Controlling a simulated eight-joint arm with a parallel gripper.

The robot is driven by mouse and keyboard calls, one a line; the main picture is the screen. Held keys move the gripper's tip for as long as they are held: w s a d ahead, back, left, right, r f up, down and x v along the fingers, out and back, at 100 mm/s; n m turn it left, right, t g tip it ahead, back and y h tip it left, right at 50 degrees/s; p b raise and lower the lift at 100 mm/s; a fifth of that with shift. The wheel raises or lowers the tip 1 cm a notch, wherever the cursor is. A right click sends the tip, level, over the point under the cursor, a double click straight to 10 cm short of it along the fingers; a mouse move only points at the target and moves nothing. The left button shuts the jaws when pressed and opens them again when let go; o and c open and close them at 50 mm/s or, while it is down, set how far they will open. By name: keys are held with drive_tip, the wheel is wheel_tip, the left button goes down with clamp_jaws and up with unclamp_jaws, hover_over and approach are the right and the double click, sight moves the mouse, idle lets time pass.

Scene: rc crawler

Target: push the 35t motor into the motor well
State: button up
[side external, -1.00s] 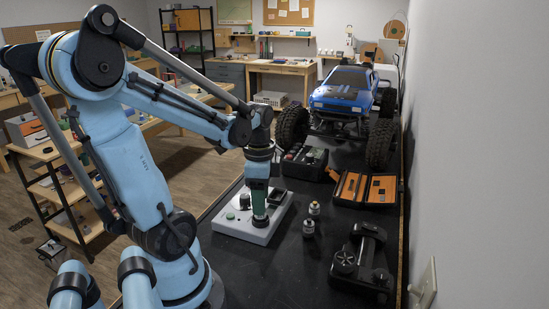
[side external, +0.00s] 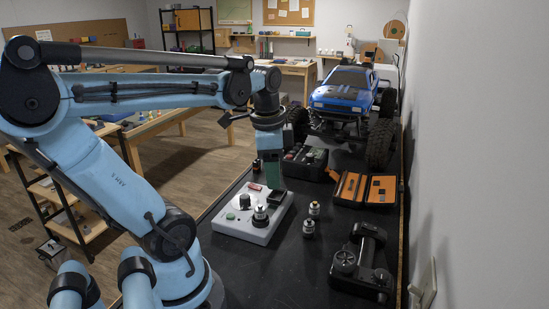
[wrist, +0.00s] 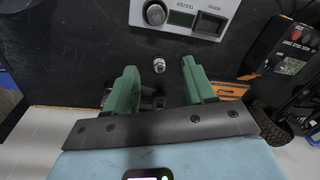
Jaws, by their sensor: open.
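The white box (side external: 268,231) lies on the dark bench and bears a silver-and-black motor (side external: 260,217) near its right front. A round part shows at the top edge in the wrist view (wrist: 155,14); I cannot read which motor it is or how deep it sits. My gripper (side external: 271,186) is above the box, apart from the motor, with green fingers pointing down. In the wrist view its fingers (wrist: 160,75) are spread and empty. Two more silver motors, one nearer (side external: 308,228) and one farther (side external: 314,209), stand on the bench right of the box.
A black device (side external: 360,262) lies at the right front. An open orange-lined case (side external: 365,188) and a dark case (side external: 305,162) lie behind. A blue crawler truck (side external: 345,95) stands at the back, with the wall on the right. Bench around the two motors is clear.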

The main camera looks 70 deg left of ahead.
drive_tip(key=w+d+f+n+t, duration=0.1)
drive_tip(key=w+d+n+t, duration=0.1)
drive_tip(key=d, duration=0.4)
drive_tip(key=w+d+f+n+t, duration=0.1)
drive_tip(key=w+d+n+t, duration=0.1)
drive_tip(key=d, duration=0.4)
drive_tip(key=shift+w+d+f+t+h, duration=0.25)
drive_tip(key=shift+w+d+t+h, duration=0.05)
drive_tip(key=shift+w+t, duration=0.65)
